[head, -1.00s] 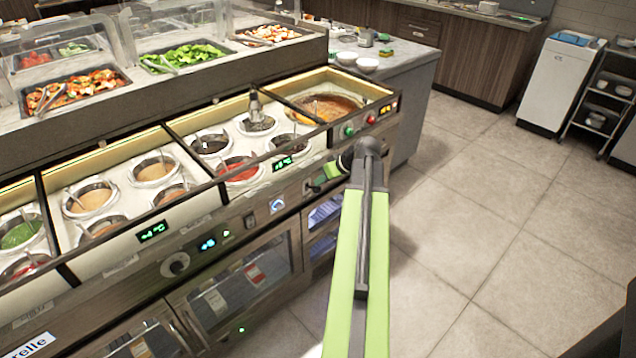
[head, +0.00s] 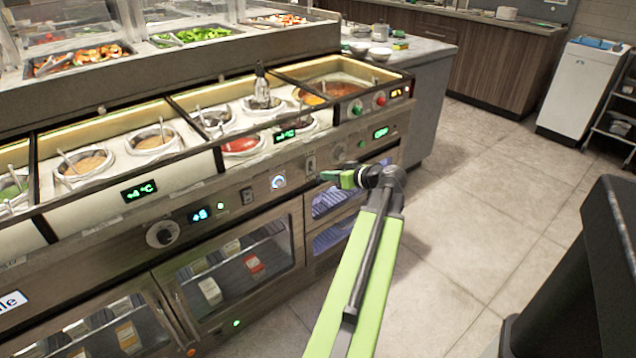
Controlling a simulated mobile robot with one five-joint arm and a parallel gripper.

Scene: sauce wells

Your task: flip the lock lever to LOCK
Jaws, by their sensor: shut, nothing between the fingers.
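My gripper (head: 332,176) shows side-on in the head view, at the end of my green arm. It is shut and empty, and its tip points left toward the front panel of the sauce counter (head: 215,205). A small upright switch-like fitting (head: 310,162) is on this panel just above and left of the gripper tip. It may be the lock lever, but it is too small to read a label or its setting. I cannot tell whether the gripper touches the panel.
The panel also has a round blue-lit dial (head: 278,181), a dark knob (head: 162,234) and green displays. Sauce wells (head: 240,145) lie above it, and glass-door cabinets (head: 235,280) below. Clear tiled floor (head: 480,200) is at right. A black object (head: 610,250) stands at the right edge.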

